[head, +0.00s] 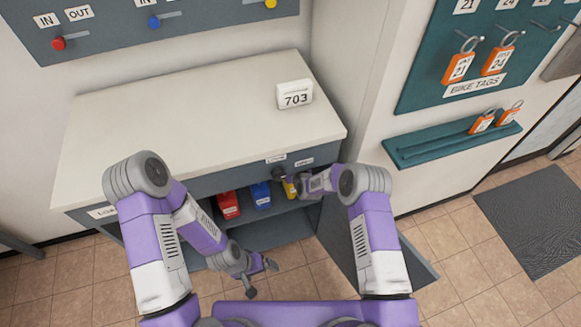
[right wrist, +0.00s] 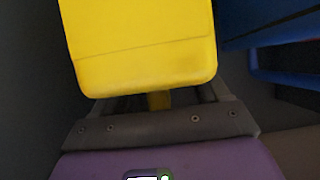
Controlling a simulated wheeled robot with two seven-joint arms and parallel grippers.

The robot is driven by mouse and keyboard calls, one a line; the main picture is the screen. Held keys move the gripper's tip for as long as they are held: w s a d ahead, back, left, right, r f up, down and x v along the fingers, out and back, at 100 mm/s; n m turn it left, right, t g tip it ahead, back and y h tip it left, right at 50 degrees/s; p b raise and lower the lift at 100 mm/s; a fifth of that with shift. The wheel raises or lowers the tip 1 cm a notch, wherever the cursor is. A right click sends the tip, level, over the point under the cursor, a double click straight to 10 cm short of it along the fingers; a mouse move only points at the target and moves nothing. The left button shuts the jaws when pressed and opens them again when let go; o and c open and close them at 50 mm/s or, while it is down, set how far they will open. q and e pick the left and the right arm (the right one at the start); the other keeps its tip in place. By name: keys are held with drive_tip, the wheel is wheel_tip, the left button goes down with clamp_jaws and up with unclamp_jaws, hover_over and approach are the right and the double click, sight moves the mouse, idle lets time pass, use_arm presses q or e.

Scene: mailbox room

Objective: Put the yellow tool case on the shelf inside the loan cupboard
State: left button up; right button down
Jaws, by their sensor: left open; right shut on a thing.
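The yellow tool case (head: 289,189) is inside the opening of the grey loan cupboard (head: 210,183), at the right end beside the blue case. In the right wrist view the yellow case (right wrist: 140,45) fills the upper middle. My right gripper (right wrist: 158,102) is shut on its narrow yellow handle. In the head view the right gripper (head: 302,186) reaches into the cupboard and hides part of the case. The shelf (head: 248,217) runs under the cases; whether the yellow case touches it is hidden. My left gripper (head: 261,278) is open and empty, low in front of the cupboard.
A red case (head: 228,205) and a blue case (head: 261,195) stand on the shelf; the blue case (right wrist: 265,20) shows close at right in the wrist view. The cupboard door (head: 370,262) hangs open at the right. A 703 sign (head: 294,94) stands on the clear countertop (head: 190,125).

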drive_tip(key=shift+w+f, duration=0.2)
drive_tip(key=shift+f, duration=0.35)
use_arm(q)
drive_tip(key=shift+f, duration=0.25)
use_arm(e)
drive_tip(key=shift+r, duration=0.1)
use_arm(q)
drive_tip(key=shift+f, duration=0.1)
